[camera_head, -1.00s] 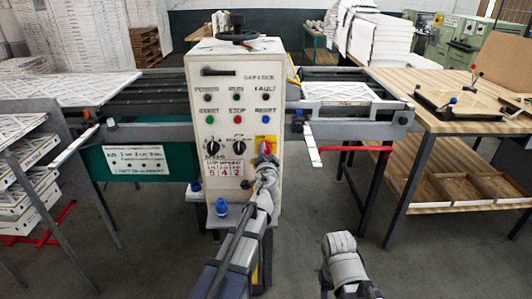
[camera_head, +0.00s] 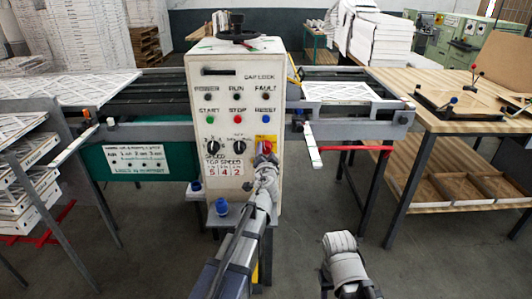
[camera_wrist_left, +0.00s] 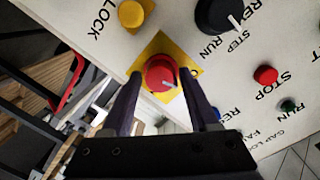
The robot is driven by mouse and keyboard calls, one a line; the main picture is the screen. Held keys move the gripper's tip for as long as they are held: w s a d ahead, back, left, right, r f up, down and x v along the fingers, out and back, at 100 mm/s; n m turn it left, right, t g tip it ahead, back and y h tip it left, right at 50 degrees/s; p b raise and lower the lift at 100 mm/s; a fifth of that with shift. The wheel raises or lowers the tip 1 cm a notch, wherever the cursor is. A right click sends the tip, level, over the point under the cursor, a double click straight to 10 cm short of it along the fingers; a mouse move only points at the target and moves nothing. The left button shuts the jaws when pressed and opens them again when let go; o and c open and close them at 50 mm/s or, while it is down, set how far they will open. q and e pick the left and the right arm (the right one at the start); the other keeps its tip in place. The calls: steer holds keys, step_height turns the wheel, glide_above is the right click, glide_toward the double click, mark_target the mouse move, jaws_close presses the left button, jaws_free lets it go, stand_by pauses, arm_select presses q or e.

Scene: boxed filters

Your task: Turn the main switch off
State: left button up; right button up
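The main switch is a red knob on a yellow plate at the lower right of the white control cabinet's front (camera_head: 237,120). In the left wrist view the red knob (camera_wrist_left: 160,74) has a pale mark on its face pointing right and slightly down. My left gripper (camera_head: 265,160) is in front of it. In the wrist view its two dark fingers (camera_wrist_left: 160,82) stand apart, one on each side of the knob, with narrow gaps seeming to show. Contact is hard to judge. My right arm shows at the bottom of the head view; its gripper is out of sight.
Other black knobs (camera_head: 213,147) and coloured buttons sit close by on the panel. A yellow button (camera_wrist_left: 131,13) is near the switch. A blue-capped item (camera_head: 221,207) stands on a ledge below. A wooden table (camera_head: 460,117) is at right, filter racks at left.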

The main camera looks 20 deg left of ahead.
arm_select(q)
steer(key=shift+o, duration=1)
steer(key=v, duration=0.7)
steer(key=shift+s+p, duration=0.35)
steer(key=shift+d, duration=0.1)
steer(key=s+d+f+n+g+p, duration=0.45)
steer(key=s+f+g, duration=0.55)
steer(key=s, duration=0.4)
steer(key=s+d+f+m+g+h+p, duration=0.2)
steer(key=s+d+g, duration=0.4)
steer(key=s+d, duration=0.4)
steer(key=s+f+h, duration=0.1)
steer(key=s, duration=0.3)
steer(key=shift+m+g, duration=0.3)
steer(key=shift+m, duration=0.05)
